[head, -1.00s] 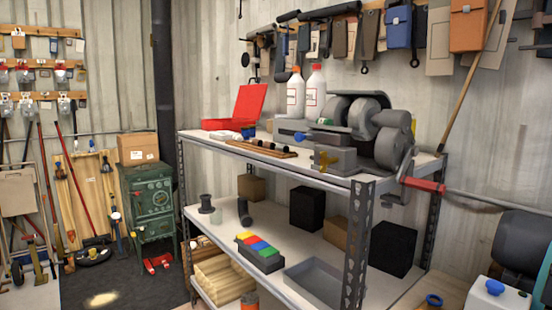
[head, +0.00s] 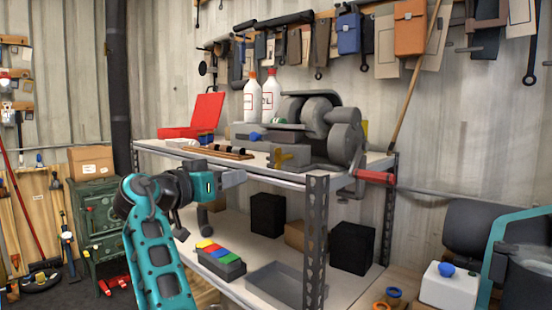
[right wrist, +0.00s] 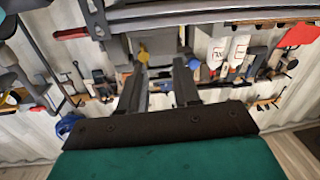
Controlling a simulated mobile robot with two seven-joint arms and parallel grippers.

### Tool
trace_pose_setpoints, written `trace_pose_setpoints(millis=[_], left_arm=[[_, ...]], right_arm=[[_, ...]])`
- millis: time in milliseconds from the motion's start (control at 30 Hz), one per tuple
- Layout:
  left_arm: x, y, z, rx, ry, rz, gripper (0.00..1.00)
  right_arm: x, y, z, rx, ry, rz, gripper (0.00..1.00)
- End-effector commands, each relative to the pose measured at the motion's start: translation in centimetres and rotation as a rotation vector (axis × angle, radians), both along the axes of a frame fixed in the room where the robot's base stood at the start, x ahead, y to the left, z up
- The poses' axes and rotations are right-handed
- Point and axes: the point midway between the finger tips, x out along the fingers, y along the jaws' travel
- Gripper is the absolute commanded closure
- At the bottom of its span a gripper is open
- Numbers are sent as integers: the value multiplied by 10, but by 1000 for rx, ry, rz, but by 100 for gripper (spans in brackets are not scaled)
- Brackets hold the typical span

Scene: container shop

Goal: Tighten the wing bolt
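The yellow wing bolt (head: 283,157) is on the front of a grey machine (head: 345,138) on the top shelf. Its wings' exact angle is too small to tell. It also shows in the right wrist view (right wrist: 143,55), which is upside down, ahead of my fingers. My right gripper (head: 236,178) is left of the bolt and a little lower in the head view, apart from it, by the shelf's front edge. In the right wrist view its two fingers (right wrist: 160,78) stand apart with nothing between them. My left gripper is not in view.
The metal shelf's front post (head: 316,240) stands right of my gripper. A blue knob (head: 255,136), dark rods on a wooden board (head: 215,152), white bottles (head: 270,98) and a red case (head: 205,112) are on top. A red-handled crank (head: 374,177) sticks out at the right.

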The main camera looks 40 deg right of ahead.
Motion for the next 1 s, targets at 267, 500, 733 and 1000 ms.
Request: trace_pose_setpoints(millis=[267, 500, 733, 1000], left_arm=[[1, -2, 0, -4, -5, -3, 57], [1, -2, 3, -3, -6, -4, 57], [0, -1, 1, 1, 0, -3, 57], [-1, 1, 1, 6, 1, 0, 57]], right_arm=[[-20, 4, 45, -5, -102, -112, 68], [-18, -27, 46, -5, -103, -115, 68], [-14, -76, 45, -5, -101, -113, 68], [-10, -114, 45, -6, -100, -110, 68]])
